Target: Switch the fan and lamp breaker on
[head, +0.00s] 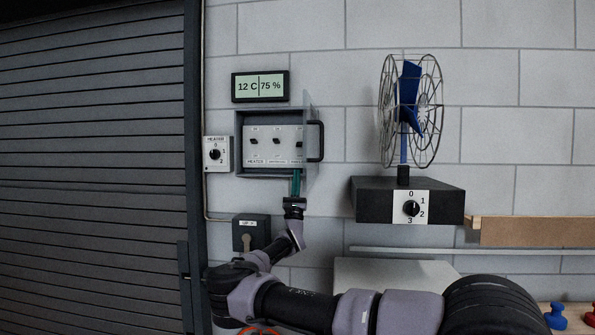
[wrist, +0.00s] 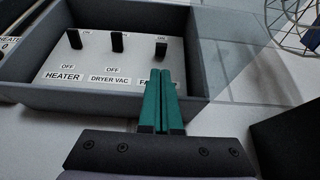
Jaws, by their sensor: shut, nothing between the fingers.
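The breaker box (head: 240,165) is open on the wall, with three small black switches on a white panel (head: 265,133). In the wrist view, labels under the switches read HEATER, DRYER VAC and one starting "FA", mostly hidden by my fingers. The right-hand switch (wrist: 161,48) is the fan and lamp breaker; it also shows in the head view (head: 299,144). I cannot tell its position surely. My gripper (wrist: 160,72) has its green fingers shut and empty, pointing up just below that switch. It shows at the box's lower edge in the head view (head: 297,173).
The box's clear door with a black handle (head: 320,141) stands open on the right. A caged fan (head: 410,110) sits on a black box with a dial (head: 411,208). A heater dial (head: 215,154) is left of the breaker box. A display (head: 260,86) hangs above.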

